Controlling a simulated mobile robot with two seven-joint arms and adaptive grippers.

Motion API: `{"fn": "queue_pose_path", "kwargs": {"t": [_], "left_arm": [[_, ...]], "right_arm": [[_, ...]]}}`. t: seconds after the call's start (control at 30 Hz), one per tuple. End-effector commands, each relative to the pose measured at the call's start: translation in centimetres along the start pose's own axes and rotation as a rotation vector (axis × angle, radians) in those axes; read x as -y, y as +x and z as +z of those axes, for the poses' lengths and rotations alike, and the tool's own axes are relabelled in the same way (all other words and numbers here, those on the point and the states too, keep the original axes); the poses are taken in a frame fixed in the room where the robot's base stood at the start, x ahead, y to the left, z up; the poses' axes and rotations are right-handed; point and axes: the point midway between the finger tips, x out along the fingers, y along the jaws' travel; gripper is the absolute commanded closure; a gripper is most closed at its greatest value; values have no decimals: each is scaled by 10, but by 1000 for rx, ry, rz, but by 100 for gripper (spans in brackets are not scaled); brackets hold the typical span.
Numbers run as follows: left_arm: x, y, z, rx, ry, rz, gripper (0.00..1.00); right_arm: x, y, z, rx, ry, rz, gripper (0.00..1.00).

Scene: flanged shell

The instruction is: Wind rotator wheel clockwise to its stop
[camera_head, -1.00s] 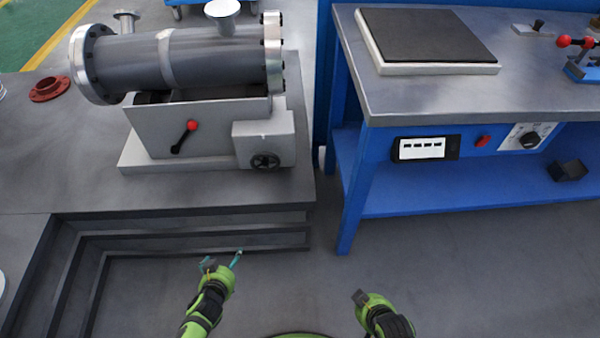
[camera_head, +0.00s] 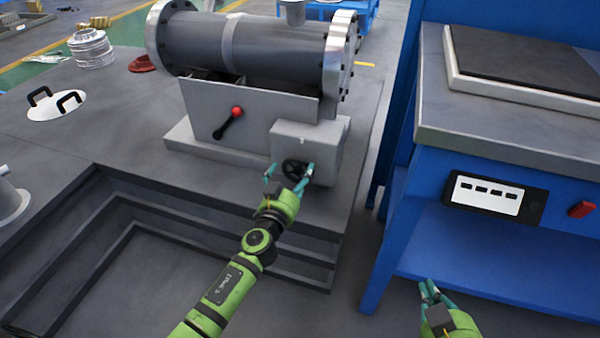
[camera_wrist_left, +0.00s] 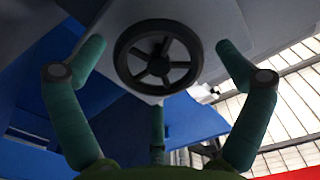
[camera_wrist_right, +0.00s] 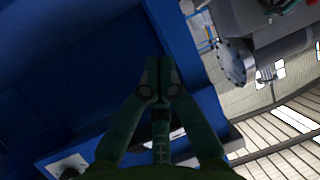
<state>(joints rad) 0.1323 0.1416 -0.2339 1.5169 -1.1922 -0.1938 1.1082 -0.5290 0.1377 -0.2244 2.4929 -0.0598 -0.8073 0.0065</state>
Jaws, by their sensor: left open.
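The rotator wheel (camera_head: 294,169) is a small black spoked handwheel on the front of a grey box (camera_head: 310,145) under the flanged shell (camera_head: 245,45). My left gripper (camera_head: 289,174) is open in front of the wheel. In the left wrist view the wheel (camera_wrist_left: 157,57) sits between the spread fingertips (camera_wrist_left: 158,50), with gaps on both sides and no contact visible. My right gripper (camera_head: 430,291) is low in front of the blue bench. In the right wrist view its fingertips (camera_wrist_right: 160,75) are together, with nothing seen between them.
A lever with a red knob (camera_head: 229,122) stands on the cradle left of the wheel box. The blue workbench (camera_head: 400,200) is close on the right. The stepped platform edge (camera_head: 200,210) lies below my left arm. A red flange (camera_head: 142,63) lies at the back left.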

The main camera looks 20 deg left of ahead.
Motion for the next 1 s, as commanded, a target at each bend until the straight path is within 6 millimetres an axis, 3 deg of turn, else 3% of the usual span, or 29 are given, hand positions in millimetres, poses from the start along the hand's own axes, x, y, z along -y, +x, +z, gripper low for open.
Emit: {"fn": "queue_pose_path", "kwargs": {"t": [0.2,0.5,0.53,0.63,1.0], "left_arm": [[0,21,1,0,0,0,0],[0,24,1,2,0,0,0],[0,24,1,2,0,1,8],[0,24,1,2,0,1,48],[0,24,1,1,23,0,48]], "right_arm": [[5,1,-21,-110,-6,-9,100],[6,1,-25,-127,-7,-11,100],[6,1,-25,-126,-7,-11,100],[6,1,-25,-126,-7,-11,100],[6,1,-25,-131,-6,-11,100]]}}
